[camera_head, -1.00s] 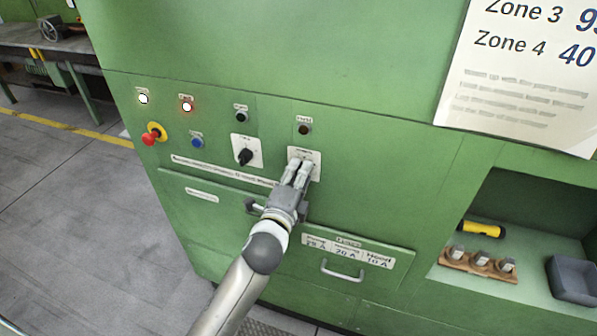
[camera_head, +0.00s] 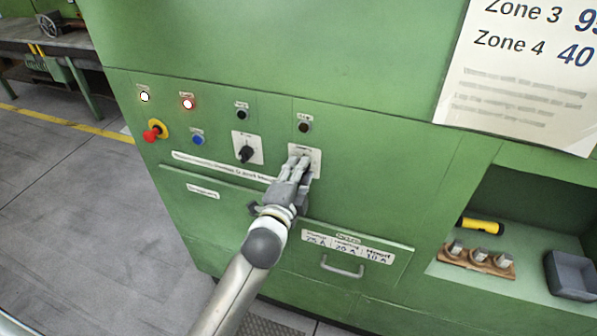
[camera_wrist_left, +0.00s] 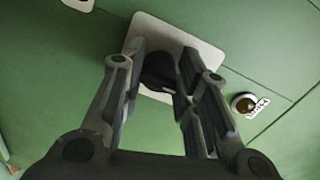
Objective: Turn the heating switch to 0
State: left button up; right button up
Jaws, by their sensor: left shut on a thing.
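The switch at my left gripper is a black rotary knob (camera_wrist_left: 158,72) on a pale plate (camera_wrist_left: 205,55). In the head view the same plate (camera_head: 313,157) shows on the green panel, with its knob hidden behind the fingers. My left gripper (camera_head: 299,164) is shut on this knob, one finger on each side of it in the left wrist view (camera_wrist_left: 160,85). The knob's markings and exact angle are hidden or too dark to read. A second black rotary switch (camera_head: 246,154) on a white plate sits to the left, untouched. My right gripper is not in view.
A red emergency button (camera_head: 152,134), a blue button (camera_head: 197,140), a lit red lamp (camera_head: 188,104) and a lit white lamp (camera_head: 144,96) are on the panel's left. A drawer handle (camera_head: 342,270) sticks out below. An open niche at right holds a yellow torch (camera_head: 482,227) and a grey bin (camera_head: 571,277).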

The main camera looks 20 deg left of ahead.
pick_arm(q)
jog(key=o, duration=1)
jog(key=shift+s, duration=0.15)
jog(key=s, duration=1.1)
jog(key=shift+s+r, duration=0.3)
jog(key=shift+s, duration=0.1)
